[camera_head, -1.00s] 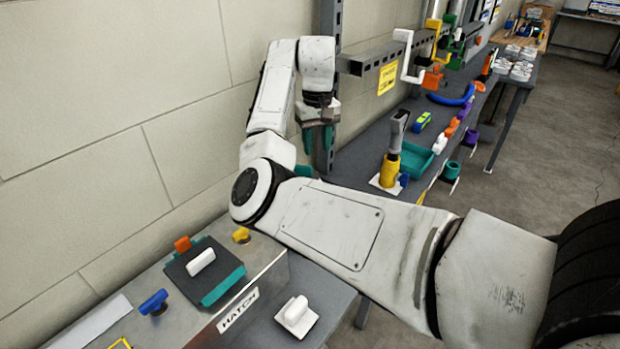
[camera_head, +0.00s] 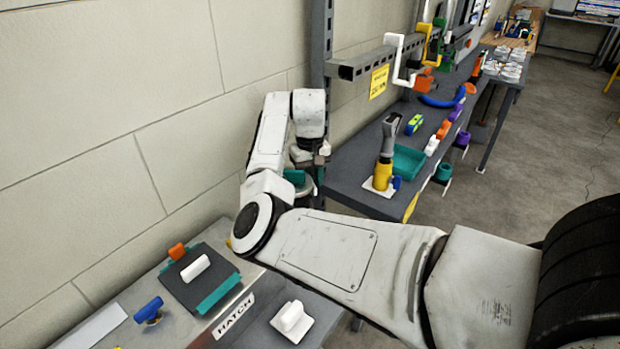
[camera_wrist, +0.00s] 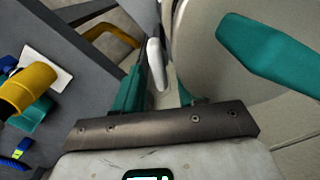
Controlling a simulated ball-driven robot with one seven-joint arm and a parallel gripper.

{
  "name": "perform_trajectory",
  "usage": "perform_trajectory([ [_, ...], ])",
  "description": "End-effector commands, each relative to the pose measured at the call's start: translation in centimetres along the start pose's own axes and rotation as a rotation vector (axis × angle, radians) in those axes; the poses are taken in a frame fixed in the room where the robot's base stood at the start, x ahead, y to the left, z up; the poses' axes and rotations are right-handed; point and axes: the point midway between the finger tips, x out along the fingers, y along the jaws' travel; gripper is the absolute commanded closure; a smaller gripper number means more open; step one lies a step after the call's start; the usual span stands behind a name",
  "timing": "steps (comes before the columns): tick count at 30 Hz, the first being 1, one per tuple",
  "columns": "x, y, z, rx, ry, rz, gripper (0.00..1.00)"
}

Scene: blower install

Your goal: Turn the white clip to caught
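In the wrist view a slim upright white piece (camera_wrist: 155,64), which looks like the white clip, stands ahead of my gripper (camera_wrist: 158,92), roughly between its teal fingers. The fingers are apart with a gap around the white piece; I cannot see contact. The piece is at the edge of a large round pale grey body (camera_wrist: 212,60). A broad teal tab (camera_wrist: 265,52) lies across that body at the upper right. The white clip cannot be made out there.
A bench (camera_head: 348,180) to the right holds a yellow-based grey tool (camera_head: 385,160) and a teal tray (camera_head: 408,160). A rail (camera_head: 362,66) with coloured hooks is above it. In front are the hatch panel (camera_head: 222,326) and a white block on a plate (camera_head: 292,319).

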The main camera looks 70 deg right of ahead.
Motion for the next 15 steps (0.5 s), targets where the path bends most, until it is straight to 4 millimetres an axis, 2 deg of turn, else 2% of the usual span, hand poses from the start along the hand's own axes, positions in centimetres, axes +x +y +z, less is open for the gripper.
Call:
perform_trajectory([
  [2,0.0,0.0,0.0,0.0,0.0,0.0,0.66],
  [12,-0.02,0.0,0.01,0.0,0.0,0.0,0.99],
  [15,-0.03,0.0,0.01,0.0,0.0,0.0,1.0],
])
